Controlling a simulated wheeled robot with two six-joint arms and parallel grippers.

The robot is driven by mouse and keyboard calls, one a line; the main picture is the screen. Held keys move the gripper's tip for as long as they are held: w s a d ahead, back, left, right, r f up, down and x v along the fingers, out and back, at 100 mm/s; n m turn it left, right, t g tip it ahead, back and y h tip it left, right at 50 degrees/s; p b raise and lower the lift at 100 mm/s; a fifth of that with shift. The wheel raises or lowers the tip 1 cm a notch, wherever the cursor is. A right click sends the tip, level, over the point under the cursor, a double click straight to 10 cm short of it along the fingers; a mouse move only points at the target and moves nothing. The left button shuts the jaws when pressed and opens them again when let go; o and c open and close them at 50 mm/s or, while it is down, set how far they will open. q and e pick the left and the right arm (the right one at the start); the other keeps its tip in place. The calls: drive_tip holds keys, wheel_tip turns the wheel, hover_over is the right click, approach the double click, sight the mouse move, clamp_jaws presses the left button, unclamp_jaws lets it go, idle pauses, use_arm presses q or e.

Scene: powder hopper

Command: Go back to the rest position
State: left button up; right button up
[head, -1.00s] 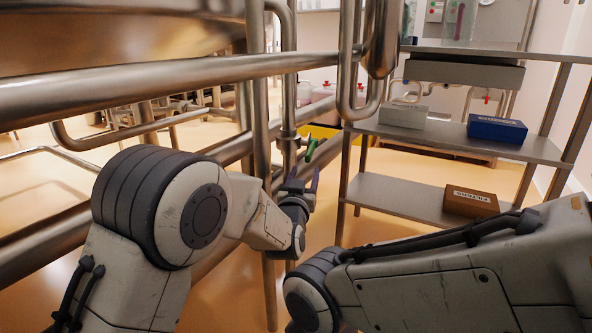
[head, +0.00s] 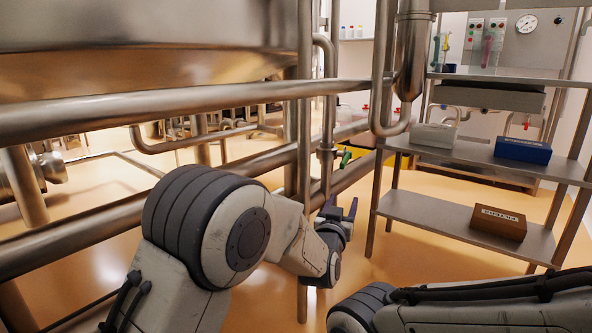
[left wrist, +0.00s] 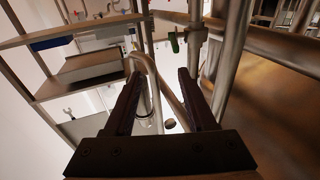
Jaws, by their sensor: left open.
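My left gripper (head: 340,208) is in front of the steel pipe frame in the head view, its dark fingers apart. In the left wrist view, its two fingers (left wrist: 160,88) stand wide apart with nothing held between them. A green handle (head: 345,160) sits on the pipework just beyond and above the gripper, apart from it. The handle also shows in the left wrist view (left wrist: 173,42), beyond the fingers. My right arm crosses the lower right of the head view; its gripper is out of frame.
Steel pipes (head: 180,108) and a large vessel (head: 150,65) fill the left. A steel shelf rack (head: 440,212) at right holds a grey box (head: 433,135), a blue box (head: 522,150) and a brown box (head: 498,222). Open floor (head: 395,270) lies below.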

use_arm(q)
drive_tip(key=s+a+f+n+g+y, duration=0.1)
drive_tip(key=s+a+f+g, duration=0.25)
drive_tip(key=a, duration=0.35)
drive_tip(key=s+a+f+g+y, duration=0.2)
drive_tip(key=s+a+f, duration=0.1)
drive_tip(key=a+f, duration=0.25)
drive_tip(key=s+a+f+n+g+y, duration=0.1)
drive_tip(key=s+a+f+g, duration=0.25)
drive_tip(key=a, duration=0.35)
drive_tip(key=s+a+f+n+g+y, duration=0.1)
drive_tip(key=s+a+f+g, duration=0.3)
drive_tip(key=s, duration=0.6)
drive_tip(key=s+a+f+n+g+y, duration=0.1)
drive_tip(key=s+a+f+g, duration=0.1)
drive_tip(key=s+a, duration=0.6)
drive_tip(key=s+d+r+m+g+p, duration=0.1)
drive_tip(key=s+d+r+m+p, duration=0.2)
drive_tip(key=s+d+r+p, duration=0.35)
drive_tip(key=s+d+r+m+g+p, duration=0.15)
drive_tip(key=s+d+r+p, duration=0.25)
drive_tip(key=r+p, duration=0.5)
drive_tip(key=s+d+r+m+p, duration=0.3)
drive_tip(key=s+d+r+p, duration=0.15)
drive_tip(key=r, duration=0.55)
wheel_tip(320, 180, up, 36)
drive_tip(key=p, duration=3.5)
drive_tip(key=shift+w+d+h+p, duration=0.15)
drive_tip(key=shift+w+h+p, duration=0.1)
drive_tip(key=shift+h+p, duration=0.15)
